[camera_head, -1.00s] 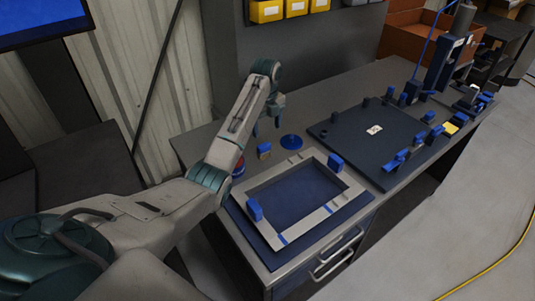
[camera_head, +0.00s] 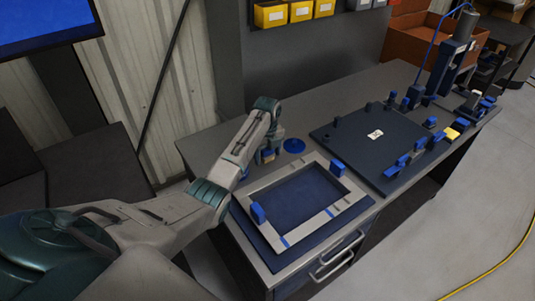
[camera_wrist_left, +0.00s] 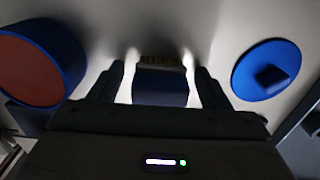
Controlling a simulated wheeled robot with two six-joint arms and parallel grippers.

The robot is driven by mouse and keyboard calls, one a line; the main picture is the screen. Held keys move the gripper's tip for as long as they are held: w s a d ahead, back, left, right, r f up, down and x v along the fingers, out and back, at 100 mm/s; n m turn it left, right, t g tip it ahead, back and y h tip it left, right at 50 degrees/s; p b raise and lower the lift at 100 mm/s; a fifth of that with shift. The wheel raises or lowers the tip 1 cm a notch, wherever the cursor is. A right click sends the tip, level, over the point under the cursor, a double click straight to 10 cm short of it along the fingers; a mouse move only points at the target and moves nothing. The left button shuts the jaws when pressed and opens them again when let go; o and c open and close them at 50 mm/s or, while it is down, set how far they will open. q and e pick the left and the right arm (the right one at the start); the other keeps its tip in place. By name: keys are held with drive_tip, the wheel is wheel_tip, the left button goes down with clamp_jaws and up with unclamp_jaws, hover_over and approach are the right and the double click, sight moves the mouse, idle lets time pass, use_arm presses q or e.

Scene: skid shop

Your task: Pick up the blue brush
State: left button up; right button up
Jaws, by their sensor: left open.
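The blue brush (camera_head: 268,157) is on the bench behind the frame fixture, partly hidden by my left gripper in the head view. In the left wrist view the brush (camera_wrist_left: 160,86) shows a dark blue block with tan bristles at its far end. My left gripper (camera_head: 270,150) is down at the brush. In the wrist view the left gripper's fingers (camera_wrist_left: 160,88) stand open on either side of the brush, with a bright gap showing beside each finger. My right gripper is not in view.
A blue round lid (camera_head: 294,146) lies just right of the brush. A round blue container with a red-brown top (camera_wrist_left: 38,62) stands left in the wrist view. The grey frame fixture (camera_head: 330,214) is in front. A dark plate (camera_head: 350,150) with blue clamps lies farther right.

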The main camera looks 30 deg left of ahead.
sight(268, 149)
use_arm(q)
drive_tip(key=shift+c, duration=1.3)
drive_tip(key=c, duration=0.8)
wheel_tip(268, 149, up, 9)
drive_tip(key=shift+f+b, duration=0.1)
drive_tip(key=shift+b, duration=0.9)
drive_tip(key=shift+r, duration=0.65)
drive_tip(key=o, duration=0.4)
drive_tip(key=shift+c, duration=1.5)
